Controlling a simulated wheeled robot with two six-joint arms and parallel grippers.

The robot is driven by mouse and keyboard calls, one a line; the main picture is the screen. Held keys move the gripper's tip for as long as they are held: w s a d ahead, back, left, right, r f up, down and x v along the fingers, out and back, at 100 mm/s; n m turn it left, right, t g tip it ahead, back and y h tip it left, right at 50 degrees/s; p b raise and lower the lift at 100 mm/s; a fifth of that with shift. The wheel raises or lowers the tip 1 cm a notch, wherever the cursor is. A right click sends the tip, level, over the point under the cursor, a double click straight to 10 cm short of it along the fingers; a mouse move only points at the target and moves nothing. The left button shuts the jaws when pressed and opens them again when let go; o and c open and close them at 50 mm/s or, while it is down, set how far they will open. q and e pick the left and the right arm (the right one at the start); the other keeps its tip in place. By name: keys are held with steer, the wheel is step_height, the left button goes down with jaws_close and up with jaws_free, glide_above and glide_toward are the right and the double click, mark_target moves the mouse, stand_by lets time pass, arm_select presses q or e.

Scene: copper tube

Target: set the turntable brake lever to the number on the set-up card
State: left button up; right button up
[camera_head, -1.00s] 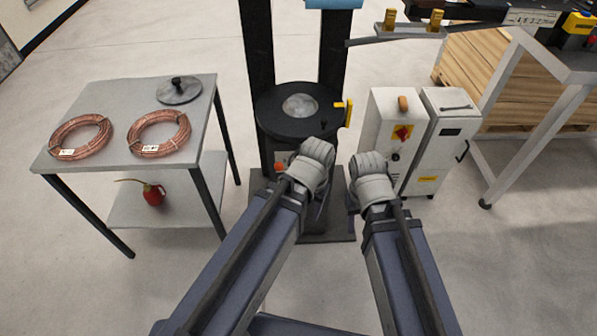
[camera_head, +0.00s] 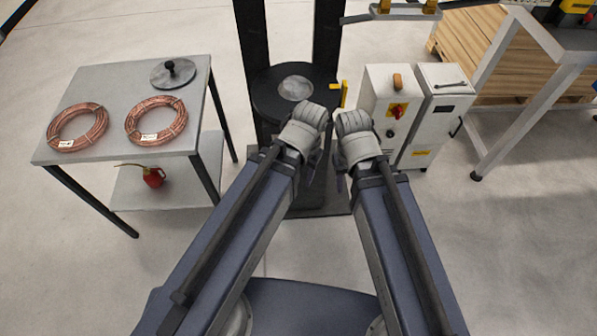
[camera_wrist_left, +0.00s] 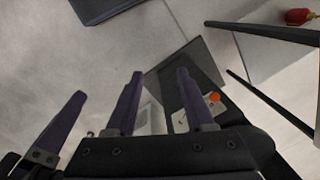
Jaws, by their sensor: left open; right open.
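The turntable (camera_head: 295,90) is a black disc with a grey centre on a dark stand, with a yellow handle (camera_head: 338,92) at its right edge. I cannot make out a set-up card.
At left stands a grey table (camera_head: 100,85) with copper coils (camera_head: 157,119) and a round grey lid (camera_head: 172,73); a red oil can (camera_head: 153,177) is on its lower shelf. Pale cabinets (camera_head: 435,110) stand close right of the turntable. The dark base plate (camera_head: 310,205) lies below.

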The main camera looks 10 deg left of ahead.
arm_select(q)
steer(key=w+f+n+h+b, duration=0.1)
steer(key=f+n+b, duration=0.1)
steer(key=f+b, duration=0.2)
steer(key=w+f+n+h+b, duration=0.1)
steer(key=f+n+h+b, duration=0.1)
steer(key=f+b, duration=0.3)
steer(key=w+f+n+h+b, duration=0.1)
steer(key=f+n+b, duration=0.3)
steer(key=b, duration=0.1)
steer(key=shift+w+a+f+g+h, duration=0.2)
steer(key=shift+a+g+h, duration=0.1)
steer(key=shift+g+h, duration=0.1)
jaws_close()
steer(key=w+a+f+n+t+h+b, duration=0.2)
steer(key=w+a+f+n+h+b, duration=0.3)
steer(key=f+n+b, duration=0.65)
steer(key=w+a+f+n+t+h+b, duration=0.15)
steer(key=a+n+t+h+b, duration=0.35)
steer(key=a+b, duration=0.55)
steer(key=w+a+n+t+h+b, duration=0.3)
steer(key=a+n+b, duration=0.45)
steer(key=b, duration=0.65)
steer(key=w+d+r+y+p, duration=0.1)
steer(key=w+d+r+p, duration=0.2)
steer(key=w+d, duration=0.4)
steer(key=shift+w+d+t, duration=0.4)
steer(key=shift+d, duration=1.15)
